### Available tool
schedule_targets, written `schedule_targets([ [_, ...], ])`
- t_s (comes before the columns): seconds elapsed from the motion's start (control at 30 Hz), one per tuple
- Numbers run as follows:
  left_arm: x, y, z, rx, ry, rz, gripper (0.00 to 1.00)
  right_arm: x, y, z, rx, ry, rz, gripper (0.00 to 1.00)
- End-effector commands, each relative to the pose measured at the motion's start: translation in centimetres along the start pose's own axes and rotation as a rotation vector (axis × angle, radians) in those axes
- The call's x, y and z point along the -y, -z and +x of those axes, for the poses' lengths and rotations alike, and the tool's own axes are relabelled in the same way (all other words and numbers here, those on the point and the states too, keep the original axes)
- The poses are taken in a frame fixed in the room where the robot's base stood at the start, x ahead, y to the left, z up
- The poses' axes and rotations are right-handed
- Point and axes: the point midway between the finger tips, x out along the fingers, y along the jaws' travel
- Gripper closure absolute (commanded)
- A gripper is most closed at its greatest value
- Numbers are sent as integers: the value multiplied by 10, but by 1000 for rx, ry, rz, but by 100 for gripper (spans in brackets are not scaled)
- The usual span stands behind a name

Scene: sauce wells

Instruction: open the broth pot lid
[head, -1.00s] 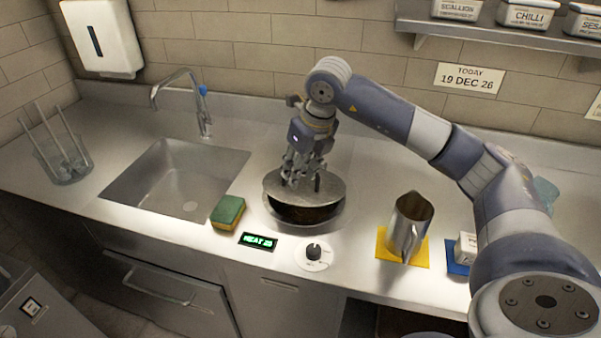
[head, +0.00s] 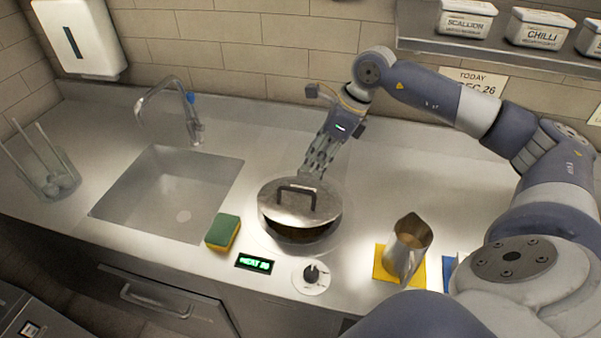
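The broth pot lid (head: 283,211) is a round metal disc with a dark bar handle (head: 297,192). It lies over the round broth well (head: 298,245) in the counter, with a dark gap showing under its front edge. My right gripper (head: 312,176) is just behind the lid, its fingers pointing down by the lid's rear edge. The handle stands clear in front of the fingers and is not held. Whether the fingers touch the lid, and how far apart they are, I cannot tell. My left gripper is not in view.
A green-and-yellow sponge (head: 223,232), a green-lit display (head: 254,262) and a dark knob (head: 311,275) lie near the front edge. The sink (head: 168,195) is at left. Counter behind the jug is clear.

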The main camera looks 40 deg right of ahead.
Motion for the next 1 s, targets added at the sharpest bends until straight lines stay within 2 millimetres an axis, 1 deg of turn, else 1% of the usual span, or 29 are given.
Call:
schedule_targets([
  [0.03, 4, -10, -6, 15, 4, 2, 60, -2, 0, 8, -3, -6, 1, 69],
  [0.2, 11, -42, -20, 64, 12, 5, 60, -2, 0, 40, -3, -5, 3, 69],
  [0.3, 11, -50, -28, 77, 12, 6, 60, -1, -1, 58, -2, -4, 4, 69],
  [0.4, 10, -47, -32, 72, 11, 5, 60, -1, -1, 74, -2, -2, 4, 69],
  [0.5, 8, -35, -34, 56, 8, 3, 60, -1, 0, 85, -1, -2, 3, 69],
  [0.6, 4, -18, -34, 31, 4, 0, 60, 0, 0, 91, -2, -1, 3, 69],
  [0.7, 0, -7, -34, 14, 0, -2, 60, 0, 1, 94, -2, -1, 3, 69],
  [0.77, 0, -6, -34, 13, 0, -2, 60, 0, 1, 94, -2, 0, 3, 69],
  [0.9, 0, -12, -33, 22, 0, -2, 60, 0, 1, 94, -2, 0, 3, 69],
  [0.97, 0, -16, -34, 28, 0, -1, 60, 0, 1, 94, -2, 0, 3, 82],
  [1.0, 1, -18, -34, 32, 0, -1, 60, 0, 1, 94, -2, 0, 3, 91],
])
